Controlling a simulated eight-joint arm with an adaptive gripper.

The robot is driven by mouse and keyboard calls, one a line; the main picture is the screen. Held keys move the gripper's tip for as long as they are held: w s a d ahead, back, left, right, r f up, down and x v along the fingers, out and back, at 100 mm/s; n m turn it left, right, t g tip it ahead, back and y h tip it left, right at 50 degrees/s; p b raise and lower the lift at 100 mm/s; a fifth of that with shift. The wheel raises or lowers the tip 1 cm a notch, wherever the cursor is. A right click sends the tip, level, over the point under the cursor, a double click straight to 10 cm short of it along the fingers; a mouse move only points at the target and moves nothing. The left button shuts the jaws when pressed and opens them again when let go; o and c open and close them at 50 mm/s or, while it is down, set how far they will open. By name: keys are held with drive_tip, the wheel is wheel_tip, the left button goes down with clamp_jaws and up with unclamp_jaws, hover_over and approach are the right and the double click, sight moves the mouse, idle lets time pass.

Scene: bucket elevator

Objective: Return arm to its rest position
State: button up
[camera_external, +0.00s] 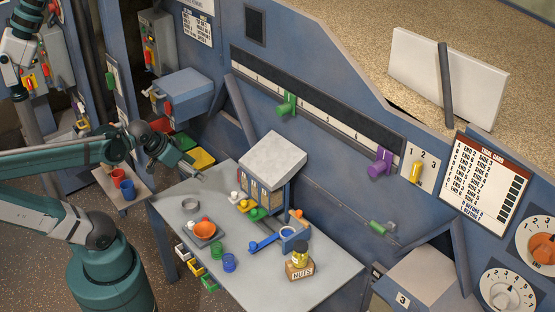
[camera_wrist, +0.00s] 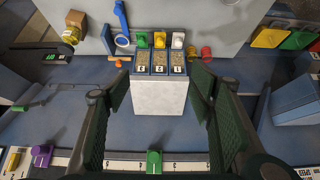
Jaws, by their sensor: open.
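My gripper (camera_external: 190,165) is in the air over the back left of the grey table (camera_external: 330,277), reached out from my teal arm. In the wrist view my gripper (camera_wrist: 161,84) has its two dark fingers wide apart, one on each side of the pale-topped dispenser (camera_external: 273,160). Nothing is held between them. The dispenser (camera_wrist: 150,97) shows three numbered compartments there, with green, yellow and white knobs. Whether the fingers are near its sides in depth is hard to tell.
Behind stands a blue panel with a slotted rail, a green knob (camera_external: 286,105) and a purple knob (camera_external: 379,163). Red and blue cups stand left.

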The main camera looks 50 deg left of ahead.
drive_tip(key=shift+f+b, duration=2.45)
drive_tip(key=shift+f, duration=0.15)
